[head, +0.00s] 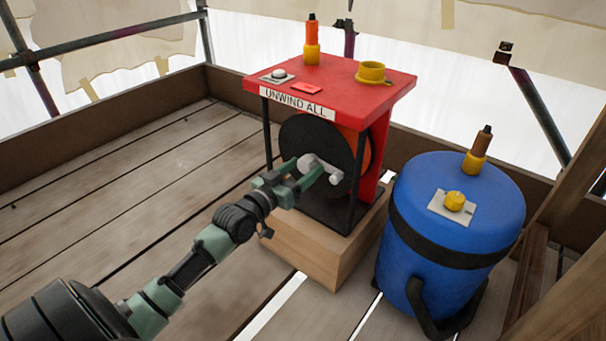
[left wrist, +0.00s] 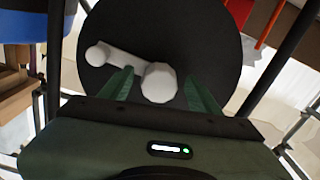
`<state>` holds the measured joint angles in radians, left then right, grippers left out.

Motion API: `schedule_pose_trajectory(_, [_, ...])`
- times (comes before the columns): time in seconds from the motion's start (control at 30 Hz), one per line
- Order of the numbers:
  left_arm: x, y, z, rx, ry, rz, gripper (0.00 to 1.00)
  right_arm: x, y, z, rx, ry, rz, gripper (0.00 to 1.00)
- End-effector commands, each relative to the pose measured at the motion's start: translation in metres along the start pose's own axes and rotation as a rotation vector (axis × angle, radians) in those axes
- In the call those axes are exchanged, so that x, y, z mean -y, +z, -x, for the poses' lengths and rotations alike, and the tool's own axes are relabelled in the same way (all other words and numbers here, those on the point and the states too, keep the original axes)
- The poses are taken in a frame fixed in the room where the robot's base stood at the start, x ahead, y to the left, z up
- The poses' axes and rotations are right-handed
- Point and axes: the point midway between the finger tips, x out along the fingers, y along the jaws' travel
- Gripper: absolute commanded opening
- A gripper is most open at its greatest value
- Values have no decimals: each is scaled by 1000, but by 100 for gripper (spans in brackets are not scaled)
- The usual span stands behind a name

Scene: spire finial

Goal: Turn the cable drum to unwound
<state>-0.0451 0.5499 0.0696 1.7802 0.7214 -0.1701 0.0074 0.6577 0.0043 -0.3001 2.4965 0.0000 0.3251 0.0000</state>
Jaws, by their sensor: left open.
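The cable drum (head: 302,137) shows as a black disc with an orange part behind it, under a red-topped stand (head: 340,80) labelled UNWIND ALL. A pale grey crank with a round knob (head: 336,177) is on its face. In the left wrist view the black disc (left wrist: 205,40) fills the upper middle, with the crank's knob (left wrist: 159,82) and its arm running to the upper left. My left gripper (head: 306,172) is open at the crank, its green fingers on either side of the knob. Contact cannot be told. My right gripper is not in view.
The stand rests on a wooden block (head: 310,245). A blue barrel (head: 458,215) with a yellow knob stands close on the right. Plank floor (head: 100,190) is free at left.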

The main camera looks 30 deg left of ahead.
Motion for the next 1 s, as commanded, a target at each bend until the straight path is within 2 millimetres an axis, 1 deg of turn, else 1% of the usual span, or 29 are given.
schedule_pose_trajectory(0.27, [0,0,-3,2,0,-1,62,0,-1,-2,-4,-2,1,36])
schedule_pose_trajectory(0.3, [0,0,-3,2,0,-1,59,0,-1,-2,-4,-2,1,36])
schedule_pose_trajectory(0.37, [0,0,-3,2,0,-1,43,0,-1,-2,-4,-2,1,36])
schedule_pose_trajectory(0.4, [0,0,-2,2,0,-1,32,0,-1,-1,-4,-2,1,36])
schedule_pose_trajectory(0.47, [0,0,-2,2,0,-1,15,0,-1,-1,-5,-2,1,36])
schedule_pose_trajectory(0.5, [0,0,-2,2,0,-1,4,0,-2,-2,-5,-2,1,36])
schedule_pose_trajectory(0.53, [0,0,-2,2,0,-1,0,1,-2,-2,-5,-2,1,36])
schedule_pose_trajectory(0.9, [0,-1,-2,3,-1,-28,0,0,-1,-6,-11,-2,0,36])
schedule_pose_trajectory(0.97, [0,-2,-2,4,0,-49,0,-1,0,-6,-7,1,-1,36])
schedule_pose_trajectory(1.0, [0,-2,-2,3,0,-66,0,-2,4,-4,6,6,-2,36])
